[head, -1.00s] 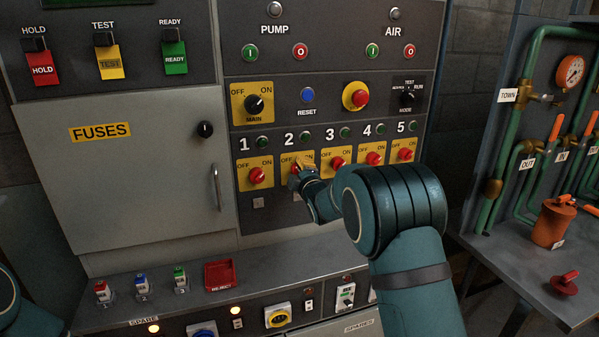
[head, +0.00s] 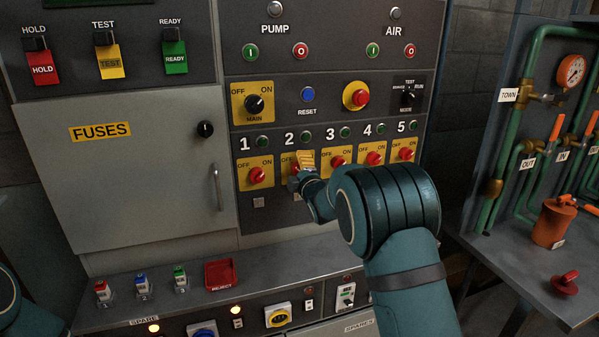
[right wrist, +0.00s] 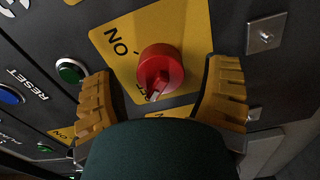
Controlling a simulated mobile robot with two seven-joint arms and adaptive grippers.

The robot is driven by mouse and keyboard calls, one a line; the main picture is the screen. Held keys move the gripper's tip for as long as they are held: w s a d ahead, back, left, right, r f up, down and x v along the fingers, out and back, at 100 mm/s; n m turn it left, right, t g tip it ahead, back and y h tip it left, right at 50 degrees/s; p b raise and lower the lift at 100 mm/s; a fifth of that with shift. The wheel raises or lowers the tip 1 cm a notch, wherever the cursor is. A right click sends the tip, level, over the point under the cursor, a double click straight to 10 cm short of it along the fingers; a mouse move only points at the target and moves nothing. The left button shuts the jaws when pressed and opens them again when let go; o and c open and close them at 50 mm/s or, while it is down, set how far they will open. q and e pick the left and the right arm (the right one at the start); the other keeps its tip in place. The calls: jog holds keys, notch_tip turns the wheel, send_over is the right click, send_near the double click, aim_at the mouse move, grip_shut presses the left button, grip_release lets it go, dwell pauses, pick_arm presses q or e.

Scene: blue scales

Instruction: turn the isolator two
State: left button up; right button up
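Isolator two is a red knob (head: 296,168) on a yellow OFF/ON plate under the number 2, mostly covered by my right gripper (head: 304,163) in the head view. In the right wrist view a red knob (right wrist: 161,70), apparently isolator two, sits on its yellow plate (right wrist: 185,25). Its white mark is at the edge nearest the partly covered OFF lettering. My right gripper's yellow fingers (right wrist: 162,95) are spread, one either side of the knob in the picture, and I see no contact. My left gripper is out of view.
Similar red isolators (head: 257,175) (head: 338,163) sit closely on both sides. The MAIN switch (head: 255,104), blue RESET button (head: 307,95) and red emergency button (head: 361,98) are above. A grey ledge (head: 190,262) juts out below.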

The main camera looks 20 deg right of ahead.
jog(key=shift+s, duration=0.15)
jog(key=s, duration=1.1)
jog(key=shift+s+d, duration=0.2)
jog(key=shift+s, duration=0.15)
jog(key=s+a+f+m+g, duration=0.2)
jog(key=s+f+m+g, duration=0.15)
jog(key=f, duration=0.55)
jog(key=s+a+f+m+g, duration=0.1)
jog(key=s+f+m+g, duration=0.3)
jog(key=f, duration=0.6)
jog(key=s+a+f+m+g, duration=0.25)
jog(key=s+f, duration=0.25)
jog(key=f, duration=0.4)
jog(key=s+a+f+m+g+y, duration=0.1)
jog(key=s+a+f+m+g, duration=0.2)
jog(key=s, duration=0.6)
jog(key=s+a+f+m+g+y, duration=0.2)
jog(key=s+a+f+m+g, duration=0.1)
jog(key=s, duration=0.7)
notch_tip(320, 180, down, 4)
jog(key=shift+s+a+r+m, duration=0.1)
jog(key=shift+s+a+m, duration=0.15)
jog(key=shift+a+m, duration=0.65)
jog(key=shift+d, duration=0.2)
